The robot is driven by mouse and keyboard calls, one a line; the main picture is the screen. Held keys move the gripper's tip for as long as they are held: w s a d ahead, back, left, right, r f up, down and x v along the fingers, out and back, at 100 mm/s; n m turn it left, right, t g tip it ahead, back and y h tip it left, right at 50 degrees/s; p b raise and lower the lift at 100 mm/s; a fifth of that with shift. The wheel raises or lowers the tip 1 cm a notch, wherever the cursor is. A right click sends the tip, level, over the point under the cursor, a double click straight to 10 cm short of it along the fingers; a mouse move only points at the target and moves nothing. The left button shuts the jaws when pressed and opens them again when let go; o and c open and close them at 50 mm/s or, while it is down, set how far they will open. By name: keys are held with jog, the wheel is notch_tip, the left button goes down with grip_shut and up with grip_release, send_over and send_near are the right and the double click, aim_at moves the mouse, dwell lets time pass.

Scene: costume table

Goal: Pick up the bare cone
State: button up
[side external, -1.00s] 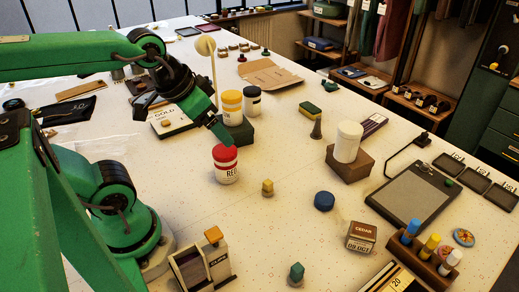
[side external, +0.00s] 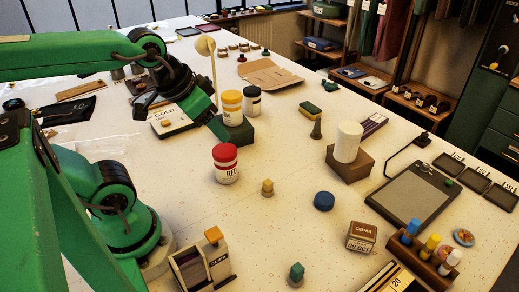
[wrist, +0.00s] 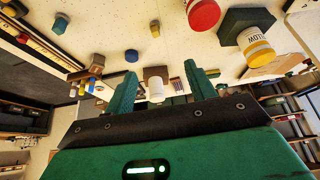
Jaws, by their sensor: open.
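A small grey-brown cone (side external: 316,130) stands upright on the table in the side view, right of centre, in front of a green and yellow sponge-like block (side external: 310,109). It has nothing wound on it that I can see. My gripper (side external: 221,134) is in the air to its left, above and behind the red-lidded jar (side external: 226,166), well apart from the cone. In the wrist view my gripper (wrist: 160,72) has its two green fingers spread with nothing held between them. I cannot make out the cone there; the right finger may hide it.
A white cylinder (side external: 348,142) stands on a brown box (side external: 349,165) right of the cone. A yellow-lidded jar (side external: 231,104) stands on a dark green box (side external: 239,130). A blue disc (side external: 324,201) and a small yellow block (side external: 267,187) lie in front. Table between jar and cone is clear.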

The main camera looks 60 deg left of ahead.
jog(key=w+a+r+g, duration=0.15)
jog(key=w+r, duration=0.45)
jog(key=w, duration=0.7)
jog(key=n+g, duration=0.1)
jog(key=g, duration=0.3)
send_over(318, 122)
jog(key=f, duration=2)
jog(key=shift+a+f, duration=0.2)
jog(key=shift+f, duration=0.05)
jog(key=shift+w+a+f, duration=0.15)
jog(key=shift+f, duration=0.45)
jog(key=shift+w+f, duration=0.2)
jog(key=shift+f, duration=3.7)
